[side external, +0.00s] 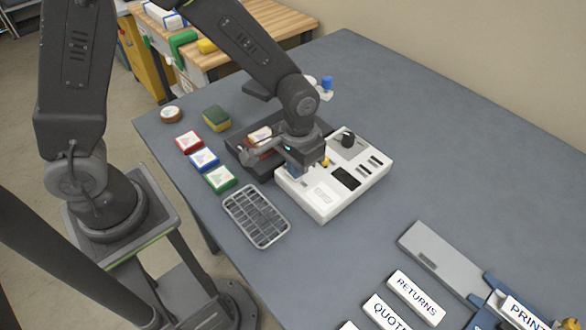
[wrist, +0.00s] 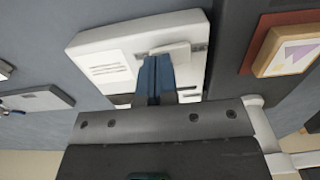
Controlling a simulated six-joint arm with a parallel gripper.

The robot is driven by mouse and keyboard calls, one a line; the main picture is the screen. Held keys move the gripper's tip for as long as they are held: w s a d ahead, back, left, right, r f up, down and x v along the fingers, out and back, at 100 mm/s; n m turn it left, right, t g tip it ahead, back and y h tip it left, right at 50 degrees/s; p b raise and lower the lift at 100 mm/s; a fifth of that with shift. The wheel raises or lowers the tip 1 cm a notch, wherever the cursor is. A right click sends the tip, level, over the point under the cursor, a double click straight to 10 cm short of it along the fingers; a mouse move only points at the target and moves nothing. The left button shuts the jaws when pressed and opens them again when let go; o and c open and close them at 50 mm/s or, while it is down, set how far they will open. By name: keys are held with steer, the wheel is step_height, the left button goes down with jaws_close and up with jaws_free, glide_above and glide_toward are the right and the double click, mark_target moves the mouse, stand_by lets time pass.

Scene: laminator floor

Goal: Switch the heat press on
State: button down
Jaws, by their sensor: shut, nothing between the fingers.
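My gripper (side external: 296,172) is shut and empty, pointing down at the left part of the press. In the wrist view its blue fingers (wrist: 155,62) are together, with their tips at a raised white piece (wrist: 178,50) on the press. I cannot tell whether they touch it. The fingers hide part of the press top. A small yellow part (side external: 325,162) shows beside the gripper.
A dark tray (side external: 238,150) holding a framed block (side external: 260,138) adjoins the press. A wire rack (side external: 257,216) and red (side external: 189,141), blue (side external: 204,159) and green (side external: 221,178) blocks lie left. Labelled blocks (side external: 417,297) lie at front right. The table's far right is clear.

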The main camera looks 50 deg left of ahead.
steer(key=shift+f, duration=0.25)
steer(key=shift+r, duration=3.5)
steer(key=shift+r, duration=0.15)
steer(key=s+a+r+t, duration=0.5)
steer(key=s+a+r, duration=0.4)
steer(key=s+r, duration=0.4)
steer(key=shift+a+r+t, duration=0.3)
steer(key=shift+a, duration=0.1)
steer(key=c, duration=1.8)
jaws_free()
